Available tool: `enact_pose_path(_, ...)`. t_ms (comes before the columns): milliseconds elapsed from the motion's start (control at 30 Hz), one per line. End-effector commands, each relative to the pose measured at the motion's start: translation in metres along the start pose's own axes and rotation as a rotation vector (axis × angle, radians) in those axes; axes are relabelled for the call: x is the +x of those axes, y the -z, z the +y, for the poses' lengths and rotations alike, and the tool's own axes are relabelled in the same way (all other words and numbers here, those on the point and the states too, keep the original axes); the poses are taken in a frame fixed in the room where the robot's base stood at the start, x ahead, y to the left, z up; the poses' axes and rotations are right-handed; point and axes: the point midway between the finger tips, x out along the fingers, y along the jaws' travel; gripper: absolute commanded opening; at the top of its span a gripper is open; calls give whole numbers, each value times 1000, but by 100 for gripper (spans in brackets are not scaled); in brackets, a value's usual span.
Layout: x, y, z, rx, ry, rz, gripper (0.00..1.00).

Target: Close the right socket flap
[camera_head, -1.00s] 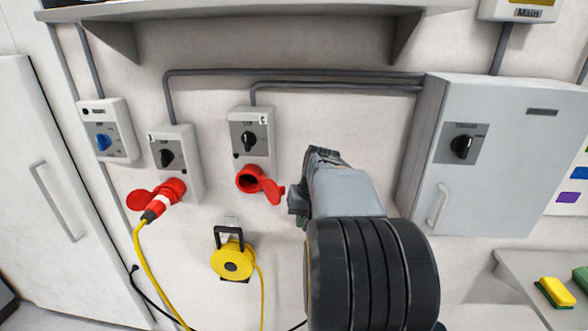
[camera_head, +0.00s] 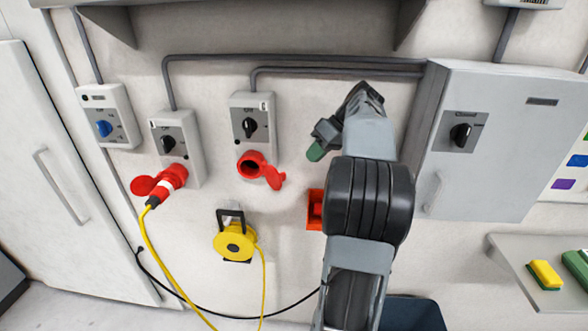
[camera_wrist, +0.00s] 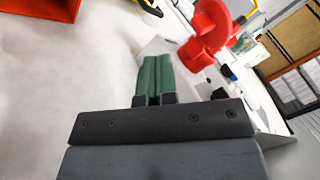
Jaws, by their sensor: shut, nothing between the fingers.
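The right socket (camera_head: 249,167) is a red ring under a grey switch box (camera_head: 251,128) in the head view. Its red flap (camera_head: 272,178) hangs open at the lower right of the ring. The red socket and flap also show in the wrist view (camera_wrist: 206,38), past the fingertips; where one part ends and the other begins is hard to tell there. My gripper (camera_head: 317,151) is right of the flap and a little higher, apart from it. Its green fingers (camera_wrist: 155,78) are together and empty.
The left socket (camera_head: 173,176) holds a red plug with a yellow cable. A yellow cable reel (camera_head: 235,242) hangs below. An orange-red box (camera_head: 314,210) is on the wall beside my arm. A grey cabinet (camera_head: 500,150) stands to the right. A shelf runs overhead.

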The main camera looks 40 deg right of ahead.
Motion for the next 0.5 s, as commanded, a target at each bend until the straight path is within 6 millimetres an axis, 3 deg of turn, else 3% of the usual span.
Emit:
enact_pose_path(200,38,0,-1,1,1,-2,0)
enact_pose_path(500,52,0,-30,1,-1,0,0)
